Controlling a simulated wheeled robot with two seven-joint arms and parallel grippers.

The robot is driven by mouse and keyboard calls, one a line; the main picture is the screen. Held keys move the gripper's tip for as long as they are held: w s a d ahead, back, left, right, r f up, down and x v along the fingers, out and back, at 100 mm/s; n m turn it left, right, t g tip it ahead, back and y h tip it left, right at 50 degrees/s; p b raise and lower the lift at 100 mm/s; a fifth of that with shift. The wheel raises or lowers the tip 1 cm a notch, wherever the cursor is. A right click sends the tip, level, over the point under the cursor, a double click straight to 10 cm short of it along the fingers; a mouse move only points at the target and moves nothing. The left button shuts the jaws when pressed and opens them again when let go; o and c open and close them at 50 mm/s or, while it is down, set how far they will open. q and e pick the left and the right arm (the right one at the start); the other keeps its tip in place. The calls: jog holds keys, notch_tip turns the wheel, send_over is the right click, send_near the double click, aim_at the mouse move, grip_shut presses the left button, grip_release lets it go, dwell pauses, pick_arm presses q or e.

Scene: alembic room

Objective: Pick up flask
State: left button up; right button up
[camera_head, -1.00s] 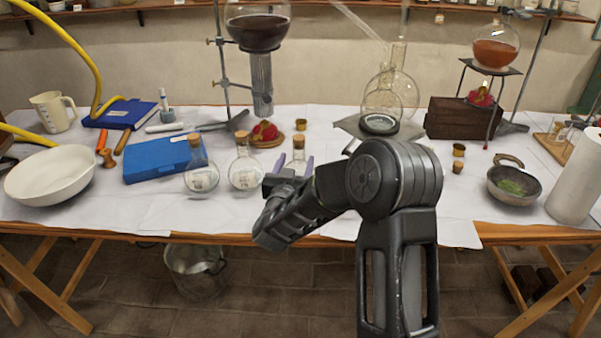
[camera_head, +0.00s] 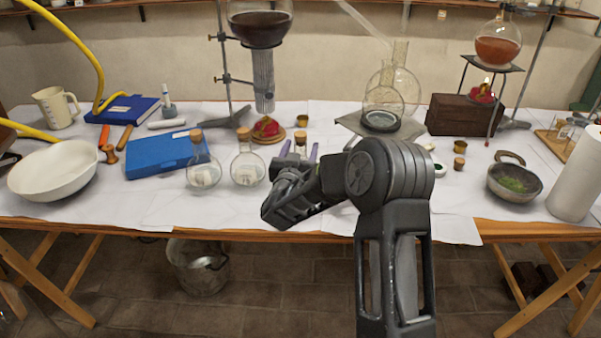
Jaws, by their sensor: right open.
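Three small clear flasks with cork stoppers stand near the front middle of the table. The left flask (camera_head: 203,173) and the middle flask (camera_head: 247,168) are fully visible and upright. Only the cork and neck of the third flask (camera_head: 300,138) show, between the purple fingertips of my right gripper. My right gripper (camera_head: 300,151) is open, with one fingertip on each side of that neck in the picture. The gripper body hides the lower part of this flask, and I cannot tell whether the fingers touch it. My left gripper is not in view.
A blue case (camera_head: 160,154) and a white bowl (camera_head: 52,171) lie to the left. A stand holds a dark-filled round flask (camera_head: 260,25) behind.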

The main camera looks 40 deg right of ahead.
jog(key=shift+x, duration=1.4)
grip_shut()
dwell(0.7)
